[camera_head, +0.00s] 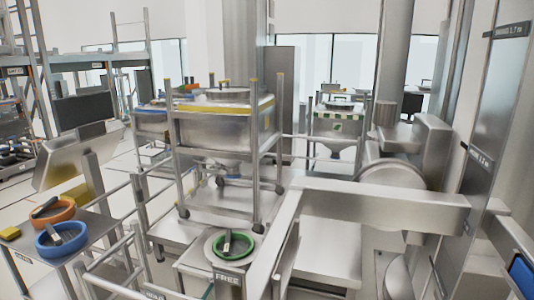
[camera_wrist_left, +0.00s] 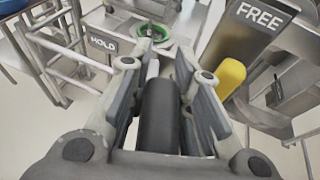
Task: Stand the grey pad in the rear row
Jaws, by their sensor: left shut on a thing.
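My left gripper (camera_wrist_left: 166,72) shows in the left wrist view, with its fingers on both sides of a dark grey, rounded object (camera_wrist_left: 159,115). It is shut on this object, whose far end points toward a green ring (camera_wrist_left: 152,31). I cannot tell whether this object is the grey pad. In the head view neither gripper shows, and I cannot make out a rear row. There the green ring (camera_head: 214,256) lies on a stand marked FREE, with a dark item (camera_head: 227,243) across it.
A metal bin (camera_head: 228,130) stands in a wheeled frame on a platform. Rails (camera_head: 110,287) edge the platform. A yellow part (camera_wrist_left: 230,75) is beside the left gripper.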

